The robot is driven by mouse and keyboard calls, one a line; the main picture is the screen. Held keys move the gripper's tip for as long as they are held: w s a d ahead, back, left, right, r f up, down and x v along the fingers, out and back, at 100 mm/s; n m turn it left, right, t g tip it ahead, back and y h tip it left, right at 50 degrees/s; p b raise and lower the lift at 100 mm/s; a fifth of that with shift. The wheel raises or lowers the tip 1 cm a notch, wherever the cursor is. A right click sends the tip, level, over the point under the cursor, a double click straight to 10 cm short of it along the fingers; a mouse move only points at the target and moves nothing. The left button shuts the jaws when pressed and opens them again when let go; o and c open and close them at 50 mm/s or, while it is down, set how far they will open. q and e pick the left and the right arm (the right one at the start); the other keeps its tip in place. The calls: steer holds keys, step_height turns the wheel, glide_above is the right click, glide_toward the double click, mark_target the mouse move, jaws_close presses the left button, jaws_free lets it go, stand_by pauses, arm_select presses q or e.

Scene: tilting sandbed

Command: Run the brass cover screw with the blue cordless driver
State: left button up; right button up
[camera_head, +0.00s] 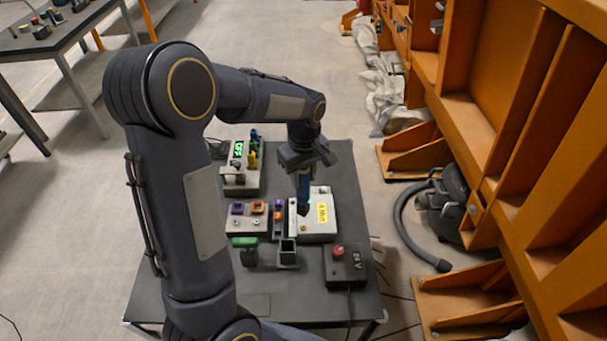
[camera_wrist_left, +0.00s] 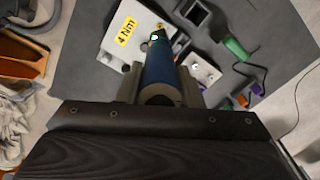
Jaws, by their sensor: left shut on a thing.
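My left gripper (camera_head: 304,172) is above the table and shut on the blue cordless driver (camera_head: 303,189), which points down. In the left wrist view the driver (camera_wrist_left: 159,66) is between the fingers, with a small lit spot near its far end. Under it is a pale box (camera_head: 322,229) with a yellow "4 Nm" label, also in the left wrist view (camera_wrist_left: 133,27). A small brass-coloured spot, perhaps the cover screw (camera_wrist_left: 126,68), shows on the box near the driver. The driver's tip is hidden, so contact with a screw cannot be told. My right gripper is out of view.
On the dark table (camera_head: 345,178) stand a grey block with coloured connectors (camera_head: 246,222), a green-handled tool (camera_head: 245,243), an open square holder (camera_head: 288,256), a box with a red button (camera_head: 345,264) and a unit with a green display (camera_head: 240,172). Orange steelwork (camera_head: 480,150) rises at right.

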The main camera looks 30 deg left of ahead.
mark_target(304, 191)
arm_select(q)
steer(key=shift+w+f, duration=0.1)
steer(key=shift+f, duration=0.2)
steer(key=shift+f+b, duration=2.2)
steer(key=shift+f, duration=0.55)
